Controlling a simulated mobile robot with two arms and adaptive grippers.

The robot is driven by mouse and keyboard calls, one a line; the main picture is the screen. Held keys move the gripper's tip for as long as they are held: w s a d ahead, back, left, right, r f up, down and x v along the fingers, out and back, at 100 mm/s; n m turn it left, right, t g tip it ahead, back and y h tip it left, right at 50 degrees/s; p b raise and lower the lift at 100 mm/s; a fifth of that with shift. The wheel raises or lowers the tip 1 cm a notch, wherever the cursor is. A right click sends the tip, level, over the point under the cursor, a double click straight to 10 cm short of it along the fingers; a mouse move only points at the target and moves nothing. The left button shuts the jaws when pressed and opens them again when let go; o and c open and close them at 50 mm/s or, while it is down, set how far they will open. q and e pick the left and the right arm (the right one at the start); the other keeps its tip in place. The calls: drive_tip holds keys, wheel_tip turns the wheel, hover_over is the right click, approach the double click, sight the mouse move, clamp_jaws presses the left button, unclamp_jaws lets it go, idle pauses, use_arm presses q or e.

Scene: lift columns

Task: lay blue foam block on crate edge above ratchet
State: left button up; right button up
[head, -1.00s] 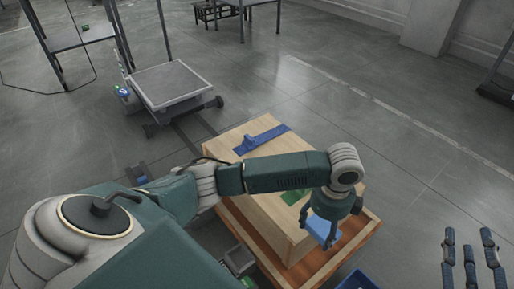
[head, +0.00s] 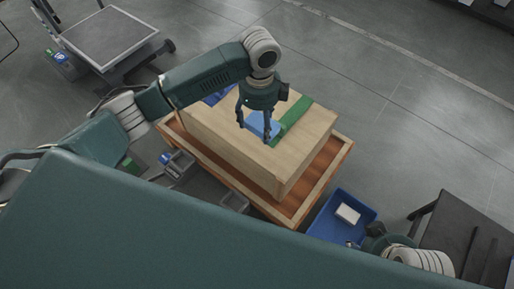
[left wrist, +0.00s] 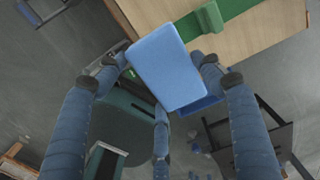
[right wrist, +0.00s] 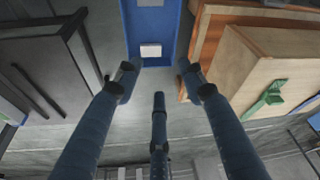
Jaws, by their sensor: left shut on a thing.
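The blue foam block (head: 261,126) is between the fingers of my left gripper (head: 254,131), over the wooden crate's top (head: 230,135) beside the green strap (head: 294,115). The block (left wrist: 168,65) also fills the middle of the left wrist view, with the green ratchet (left wrist: 208,19) just beyond it. I cannot tell whether the block touches the crate. In the right wrist view the green ratchet (right wrist: 267,97) sits on the crate's side of the picture. My right gripper (right wrist: 155,80) is open and empty, its fingers spread, away from the crate.
The crate stands on a reddish-brown wooden pallet (head: 309,193). A blue bin (head: 325,226) with a white box (head: 348,213) stands to its right. A dark table (head: 455,235) is at the far right. A cart (head: 110,37) stands at upper left, with open floor behind the crate.

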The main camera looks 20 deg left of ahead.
sight(259, 126)
use_arm(q)
wheel_tip(259, 126, down, 3)
drive_tip(key=shift+f+b, duration=0.2)
drive_tip(key=shift+b, duration=0.15)
wheel_tip(259, 126, down, 7)
drive_tip(key=shift+r+b, duration=0.1)
drive_tip(key=shift+b, duration=0.95)
wheel_tip(259, 126, down, 4)
drive_tip(key=shift+r+b, duration=0.2)
drive_tip(key=shift+b, duration=0.45)
drive_tip(key=shift+f, duration=0.1)
use_arm(e)
drive_tip(key=w+a+r+t+y, duration=0.1)
drive_tip(key=w+a+r+t, duration=0.2)
drive_tip(key=w+r+t, duration=0.2)
drive_tip(key=w+a+r+t+y, duration=0.2)
drive_tip(key=w+r+t, duration=0.4)
drive_tip(key=w, duration=0.8)
wheel_tip(259, 126, up, 4)
drive_tip(key=shift+a+f+n, duration=0.2)
drive_tip(key=shift+a+n, duration=0.1)
drive_tip(key=shift+a, duration=0.6)
use_arm(q)
drive_tip(key=o, duration=0.8)
drive_tip(key=shift+f, duration=0.1)
drive_tip(key=shift+c, duration=0.2)
use_arm(e)
drive_tip(key=shift+f, duration=0.1)
